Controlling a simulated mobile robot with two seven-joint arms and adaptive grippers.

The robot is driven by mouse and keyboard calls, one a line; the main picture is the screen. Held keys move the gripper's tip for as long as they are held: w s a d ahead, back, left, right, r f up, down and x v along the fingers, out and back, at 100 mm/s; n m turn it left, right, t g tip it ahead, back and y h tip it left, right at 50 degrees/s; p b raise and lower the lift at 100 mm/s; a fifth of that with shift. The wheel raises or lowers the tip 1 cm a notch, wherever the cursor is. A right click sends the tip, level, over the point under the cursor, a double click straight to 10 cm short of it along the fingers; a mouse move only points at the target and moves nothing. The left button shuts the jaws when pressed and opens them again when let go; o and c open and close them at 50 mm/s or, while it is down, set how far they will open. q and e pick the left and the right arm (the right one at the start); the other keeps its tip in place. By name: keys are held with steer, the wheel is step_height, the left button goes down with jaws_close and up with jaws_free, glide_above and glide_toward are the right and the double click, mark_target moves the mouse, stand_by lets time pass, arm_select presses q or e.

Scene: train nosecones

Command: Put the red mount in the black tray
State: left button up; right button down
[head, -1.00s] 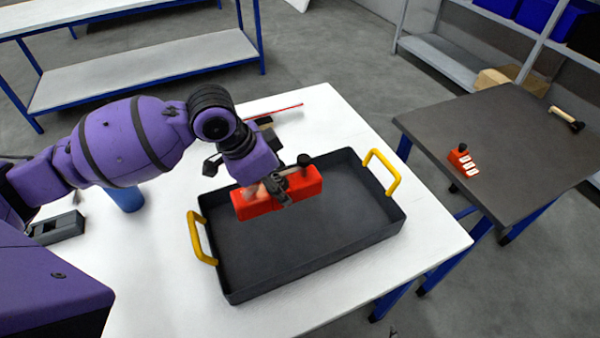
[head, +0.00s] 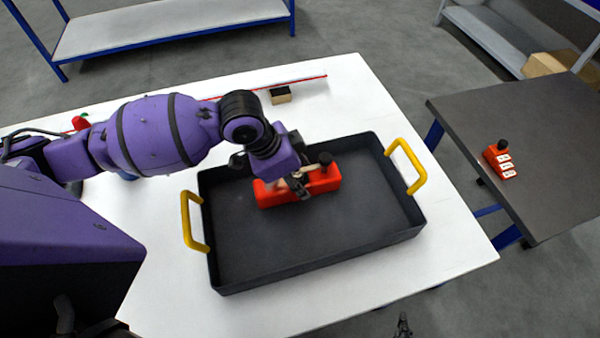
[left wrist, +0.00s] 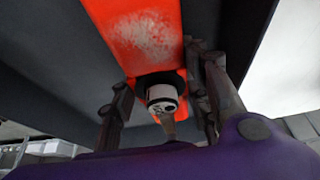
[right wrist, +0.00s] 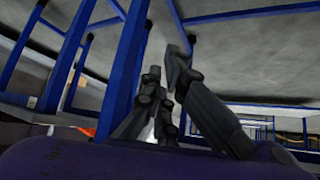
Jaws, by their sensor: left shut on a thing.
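The red mount (head: 325,180) is a long red block with a black knob near its right end. It also shows large in the left wrist view (left wrist: 140,30). My left gripper (head: 298,184) is shut on its middle and holds it over the back part of the black tray (head: 320,270). I cannot tell whether the mount touches the tray floor. The tray is shallow with yellow handles and sits on the white table. My right gripper (right wrist: 165,75) is away from the mount, below the table's front edge; its fingertips are close together and its opening is unclear.
A small block with a black top (head: 281,95) and a thin red-edged strip lie behind the tray on the white table (head: 440,260). A dark table (head: 540,120) at right holds a red piece with white labels and a black knob (head: 499,160). The tray's front half is empty.

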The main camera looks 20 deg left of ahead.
arm_select(q)
steer(key=shift+w+r, duration=0.15)
steer(key=o, duration=1.5)
steer(key=shift+w, duration=0.1)
steer(key=p+v, duration=0.1)
steer(key=v, duration=1.1)
